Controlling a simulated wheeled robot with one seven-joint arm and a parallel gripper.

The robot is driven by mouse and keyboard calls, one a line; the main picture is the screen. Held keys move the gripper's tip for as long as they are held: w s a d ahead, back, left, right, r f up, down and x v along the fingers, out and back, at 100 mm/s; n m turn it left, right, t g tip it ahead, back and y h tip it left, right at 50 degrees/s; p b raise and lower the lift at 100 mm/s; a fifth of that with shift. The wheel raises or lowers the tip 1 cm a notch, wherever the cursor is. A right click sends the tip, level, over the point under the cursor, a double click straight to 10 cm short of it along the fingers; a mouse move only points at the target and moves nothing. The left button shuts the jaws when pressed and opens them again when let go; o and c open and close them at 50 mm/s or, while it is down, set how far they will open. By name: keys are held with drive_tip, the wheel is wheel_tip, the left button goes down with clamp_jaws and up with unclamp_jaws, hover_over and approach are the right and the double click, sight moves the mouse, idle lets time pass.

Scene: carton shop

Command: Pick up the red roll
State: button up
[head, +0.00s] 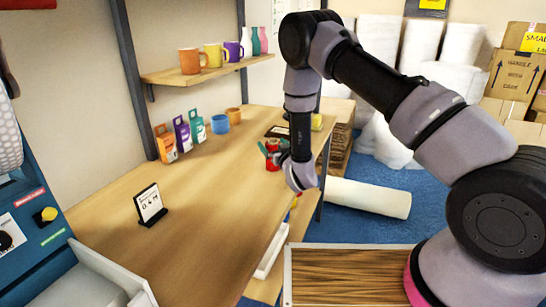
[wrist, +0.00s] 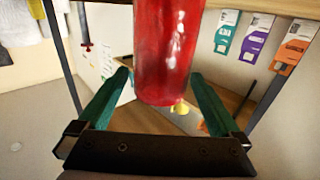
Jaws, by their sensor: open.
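The red roll (head: 272,163) stands on the wooden workbench (head: 200,215) near its right side in the head view, partly hidden by my gripper (head: 277,153). In the wrist view the red roll (wrist: 168,45) is a large, glossy shape at top centre, cut off by the frame's top edge. The two green fingers of my gripper (wrist: 163,78) are open, one on each side of the roll. A gap shows between each finger and the roll, so neither appears to touch it. How deep the roll sits between them is hard to tell.
A small sign (head: 150,205) stands at front left. A shelf (head: 205,71) holds mugs and bottles. The bench's middle is clear.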

clamp_jaws()
